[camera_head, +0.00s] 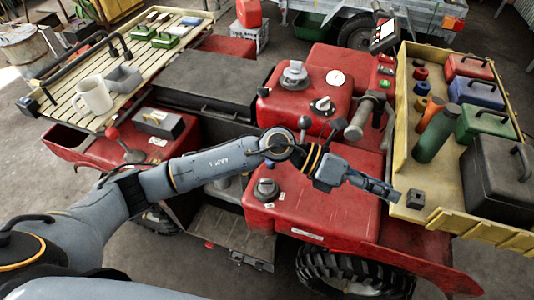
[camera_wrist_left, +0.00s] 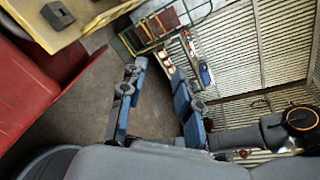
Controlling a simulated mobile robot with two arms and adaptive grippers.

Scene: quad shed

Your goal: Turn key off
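The red quad (camera_head: 335,200) fills the middle of the head view. A dark rotary knob or switch (camera_head: 265,188) sits on its near red panel, left of my left gripper. Another knob or switch (camera_head: 322,104) sits on the red body above my left arm. I cannot make out for sure which one holds the key, or its position. My left gripper (camera_head: 385,190) is over the red panel near the right-hand tray. In the left wrist view its blue fingers (camera_wrist_left: 155,68) stand apart with nothing between them. My right gripper is in neither view.
A wooden tray (camera_head: 400,140) on the right holds boxes, a green bottle (camera_head: 436,134) and a small dark block (camera_head: 416,199).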

